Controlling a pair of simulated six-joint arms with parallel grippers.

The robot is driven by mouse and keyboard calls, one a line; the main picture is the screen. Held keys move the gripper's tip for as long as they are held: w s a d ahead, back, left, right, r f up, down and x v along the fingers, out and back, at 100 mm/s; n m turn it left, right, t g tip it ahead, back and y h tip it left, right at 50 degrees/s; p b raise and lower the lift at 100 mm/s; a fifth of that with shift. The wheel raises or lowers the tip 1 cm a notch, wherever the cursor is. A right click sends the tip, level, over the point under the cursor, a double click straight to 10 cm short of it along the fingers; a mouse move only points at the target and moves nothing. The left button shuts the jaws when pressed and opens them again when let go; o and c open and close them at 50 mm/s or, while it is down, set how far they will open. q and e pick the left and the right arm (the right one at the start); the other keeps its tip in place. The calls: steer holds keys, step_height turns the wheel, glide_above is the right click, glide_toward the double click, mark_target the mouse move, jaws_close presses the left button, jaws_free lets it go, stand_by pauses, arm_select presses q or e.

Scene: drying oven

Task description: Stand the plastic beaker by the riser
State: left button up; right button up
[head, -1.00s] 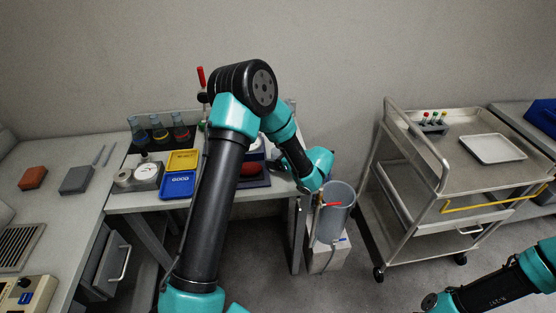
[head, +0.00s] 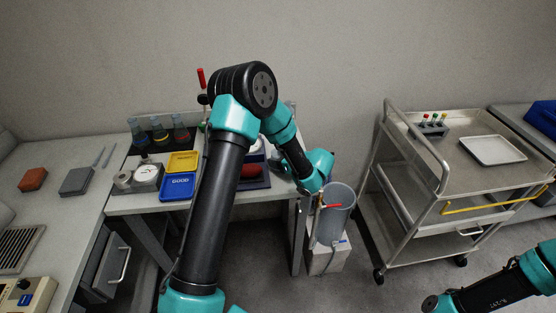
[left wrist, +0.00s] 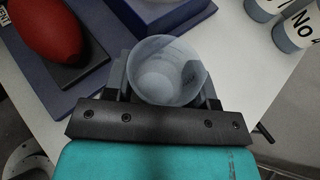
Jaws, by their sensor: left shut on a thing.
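The plastic beaker (left wrist: 166,72) is translucent and pale, and shows in the left wrist view with its open mouth toward the camera. My left gripper (left wrist: 165,86) is shut on it, one finger at each side. In the head view my left arm's wrist is at the right end of the bench; its fingers and the beaker are hidden there. A dark raised stand under the flasks (head: 159,133) at the back of the bench may be the riser; I cannot be sure. My right gripper is out of view; only part of that arm shows at lower right.
Beside the beaker are a red bulb (left wrist: 46,28) on a dark blue base and, farther right, labelled containers (left wrist: 292,32). A yellow tray (head: 183,161) and a blue tray (head: 177,187) lie on the bench. A grey bin (head: 337,203) and a steel trolley (head: 455,160) stand to the right.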

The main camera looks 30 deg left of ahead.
arm_select(q)
steer(key=shift+r, duration=0.15)
steer(key=shift+r, duration=1.5)
steer(key=shift+s+d+r, duration=0.15)
steer(key=shift+s+r, duration=0.05)
steer(key=s+d+r, duration=0.1)
steer(key=s+d, duration=0.7)
steer(key=s, duration=0.5)
steer(key=shift+r, duration=0.15)
steer(key=shift+s, duration=0.15)
